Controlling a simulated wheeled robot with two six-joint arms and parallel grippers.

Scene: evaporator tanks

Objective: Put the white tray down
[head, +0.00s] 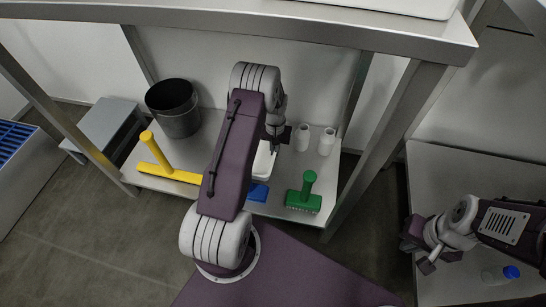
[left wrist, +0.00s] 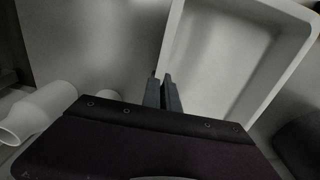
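The white tray (head: 263,163) is at the lower shelf, partly hidden behind my left arm in the head view. In the left wrist view its hollow inside and raised walls (left wrist: 225,60) fill the upper right. My left gripper (head: 275,136) is at the tray's far end. In the left wrist view its two fingers (left wrist: 163,92) are close together, with the tray's near wall between them. Whether the tray's underside touches the shelf cannot be told. My right gripper (head: 420,257) is above the right-hand bench, apart from the tray; its finger gap is unclear.
The lower shelf (head: 222,128) holds a black bucket (head: 174,108), a yellow squeegee-like tool (head: 167,173), a blue item (head: 258,192), a green brush (head: 304,194) and two white bottles (head: 314,140). Table legs and the upper tabletop (head: 300,25) frame it. A blue-capped bottle (head: 500,274) lies right.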

